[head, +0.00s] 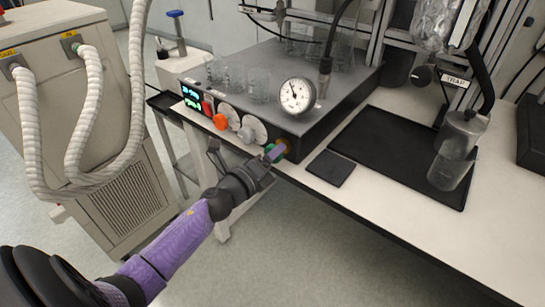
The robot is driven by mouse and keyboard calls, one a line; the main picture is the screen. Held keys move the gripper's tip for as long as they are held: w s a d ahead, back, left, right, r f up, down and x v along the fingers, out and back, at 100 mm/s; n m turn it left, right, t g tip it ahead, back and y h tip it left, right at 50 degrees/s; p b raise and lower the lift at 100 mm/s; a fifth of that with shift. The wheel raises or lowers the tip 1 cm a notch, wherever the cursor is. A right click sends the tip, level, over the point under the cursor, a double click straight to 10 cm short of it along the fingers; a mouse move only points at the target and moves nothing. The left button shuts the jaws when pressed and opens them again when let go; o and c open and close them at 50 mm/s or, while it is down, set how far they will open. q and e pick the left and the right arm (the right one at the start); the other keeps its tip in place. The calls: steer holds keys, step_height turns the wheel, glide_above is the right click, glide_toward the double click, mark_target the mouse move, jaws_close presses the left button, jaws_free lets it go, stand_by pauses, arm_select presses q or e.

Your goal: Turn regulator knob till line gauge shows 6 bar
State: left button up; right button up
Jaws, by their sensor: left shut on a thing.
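The round white line gauge (297,95) stands at the front of the dark reactor box. Its black needle points up and to the left; the numbers are too small to read. My left gripper (273,154) is at the right end of the box's front face, shut on the regulator knob (282,146). Only a bit of green and brass colour shows around the fingers; most of the knob is hidden. My right gripper is not in view.
The dark box (330,115) also carries an orange knob (221,121), a grey-white dial (250,130), a lit display (192,97) and glass beakers (258,85). A black tray (385,150) with a metal vessel (452,150) lies right. A hosed cabinet (110,200) stands left.

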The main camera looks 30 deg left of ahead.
arm_select(q)
steer(key=shift+f+m, duration=0.15)
steer(key=shift+m, duration=0.85)
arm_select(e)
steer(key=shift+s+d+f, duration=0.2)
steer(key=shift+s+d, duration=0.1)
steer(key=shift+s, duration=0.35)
arm_select(q)
steer(key=shift+m, duration=0.3)
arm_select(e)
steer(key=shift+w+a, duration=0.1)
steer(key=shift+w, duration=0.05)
